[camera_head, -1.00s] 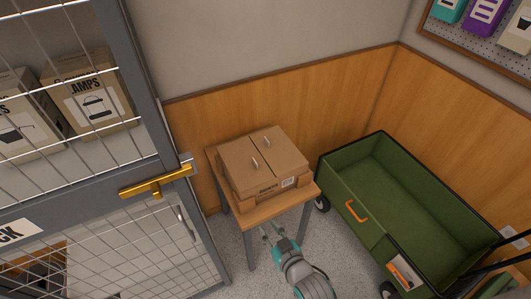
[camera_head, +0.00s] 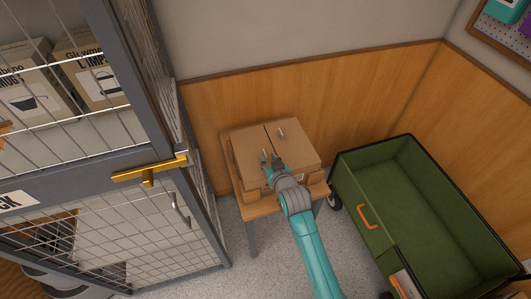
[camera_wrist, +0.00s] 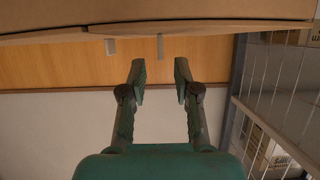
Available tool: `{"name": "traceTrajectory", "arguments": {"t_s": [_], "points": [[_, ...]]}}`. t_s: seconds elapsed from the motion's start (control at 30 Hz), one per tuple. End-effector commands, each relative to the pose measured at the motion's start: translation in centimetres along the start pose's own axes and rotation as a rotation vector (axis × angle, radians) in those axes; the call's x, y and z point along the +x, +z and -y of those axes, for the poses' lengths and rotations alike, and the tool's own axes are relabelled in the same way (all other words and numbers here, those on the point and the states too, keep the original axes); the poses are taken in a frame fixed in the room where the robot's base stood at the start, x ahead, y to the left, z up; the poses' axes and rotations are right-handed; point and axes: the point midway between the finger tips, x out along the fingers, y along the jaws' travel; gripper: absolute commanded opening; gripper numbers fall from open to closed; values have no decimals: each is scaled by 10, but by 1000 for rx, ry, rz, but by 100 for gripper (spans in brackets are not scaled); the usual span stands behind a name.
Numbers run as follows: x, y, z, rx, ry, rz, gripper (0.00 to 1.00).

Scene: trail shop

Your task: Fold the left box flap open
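A closed cardboard box (camera_head: 302,152) has a left flap (camera_head: 246,143) and a right flap (camera_head: 294,138), both lying flat, with a seam between them. Each flap carries a small pale upright tab: the left tab (camera_head: 263,153) and the right tab (camera_head: 281,132). My gripper (camera_head: 271,159) is at the box's front part, close to the left tab. In the wrist view, which is upside down, the open fingers (camera_wrist: 160,75) are empty. The left tab (camera_wrist: 160,46) shows beyond them, in line with the gap. The right tab (camera_wrist: 110,46) is off to one side. My arm hides part of the box front.
The box stands on a small wooden table (camera_head: 262,209). A green wagon (camera_head: 385,215) stands to the right. A wire-mesh cage door with a brass handle (camera_head: 150,170) is close on the left. Wood panelling (camera_head: 350,105) is behind the table.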

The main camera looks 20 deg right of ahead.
Motion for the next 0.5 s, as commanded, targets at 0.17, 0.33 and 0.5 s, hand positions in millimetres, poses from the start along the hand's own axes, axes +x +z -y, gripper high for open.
{"name": "traceTrajectory", "arguments": {"t_s": [0.17, 0.33, 0.5], "points": [[29, -1, 0, 0, 0, 0, 31], [46, 0, 0, 0, 0, 0, 31], [52, 0, 0, 0, 0, 0, 31]]}}
